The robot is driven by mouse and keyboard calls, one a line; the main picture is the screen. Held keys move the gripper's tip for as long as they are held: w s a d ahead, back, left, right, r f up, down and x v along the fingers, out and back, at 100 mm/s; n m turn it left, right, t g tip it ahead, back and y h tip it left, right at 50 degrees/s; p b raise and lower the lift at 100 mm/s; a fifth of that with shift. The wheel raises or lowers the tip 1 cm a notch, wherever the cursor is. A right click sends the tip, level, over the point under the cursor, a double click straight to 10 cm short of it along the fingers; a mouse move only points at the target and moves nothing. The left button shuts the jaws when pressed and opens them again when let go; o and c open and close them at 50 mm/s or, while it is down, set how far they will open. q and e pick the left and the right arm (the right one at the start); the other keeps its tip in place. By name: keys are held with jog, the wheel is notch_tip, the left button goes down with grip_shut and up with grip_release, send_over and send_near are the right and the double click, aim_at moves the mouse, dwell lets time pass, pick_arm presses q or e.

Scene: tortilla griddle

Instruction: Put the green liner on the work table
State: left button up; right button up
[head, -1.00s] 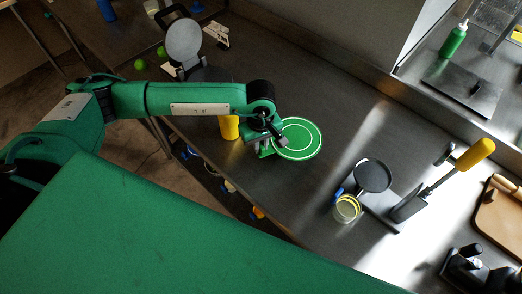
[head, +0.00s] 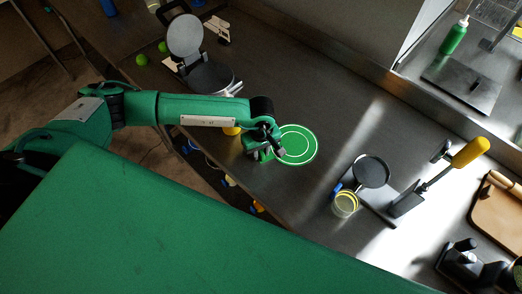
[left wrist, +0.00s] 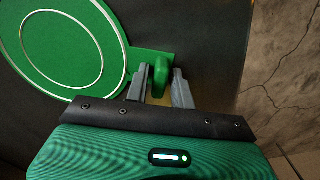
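The green liner (head: 299,146) is a round green disc with white rings. It appears to lie flat on the grey work table (head: 300,75), near its front edge; any small gap beneath is hard to see. The liner also shows in the left wrist view (left wrist: 62,50), with a flat corner and a raised green tab (left wrist: 160,77). My left gripper (head: 280,154) is at the liner's left edge. Its fingers (left wrist: 160,88) stand on either side of the tab, with narrow gaps visible, so it looks slightly open. My right gripper is not in view.
A black round pan (head: 372,171) and a clear yellow-banded cup (head: 345,205) stand right of the liner. A yellow-handled tool (head: 468,153) is farther right. A grey press (head: 186,38) stands back left. A yellow object (head: 232,131) is partly behind my arm. Table beyond the liner is clear.

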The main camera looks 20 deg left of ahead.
pick_arm(q)
jog(key=shift+o, duration=0.6)
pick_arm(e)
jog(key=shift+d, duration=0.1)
pick_arm(q)
jog(key=shift+r, duration=0.1)
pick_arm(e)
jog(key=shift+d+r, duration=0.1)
